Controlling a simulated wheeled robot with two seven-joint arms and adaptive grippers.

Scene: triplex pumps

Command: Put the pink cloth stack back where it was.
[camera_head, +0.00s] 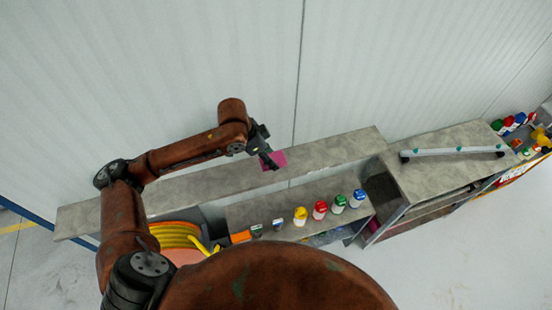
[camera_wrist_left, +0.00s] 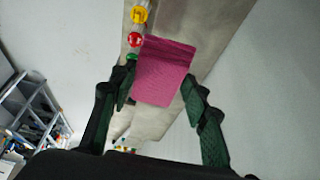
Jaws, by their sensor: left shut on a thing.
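The pink cloth stack (camera_head: 279,158) is at the tip of my left gripper (camera_head: 266,162) in the head view, over the upper grey shelf (camera_head: 330,150). In the left wrist view the pink cloth stack (camera_wrist_left: 163,72) lies between the two dark fingers of my left gripper (camera_wrist_left: 158,92), which is shut on it. The shelf surface shows behind the cloth. I cannot tell whether the cloth touches the shelf. My right gripper is in neither view.
A coiled yellow-orange hose (camera_head: 176,236) is at the left. A cabinet (camera_head: 430,172) with a bar on top stands at the right. Most of the upper shelf is bare.

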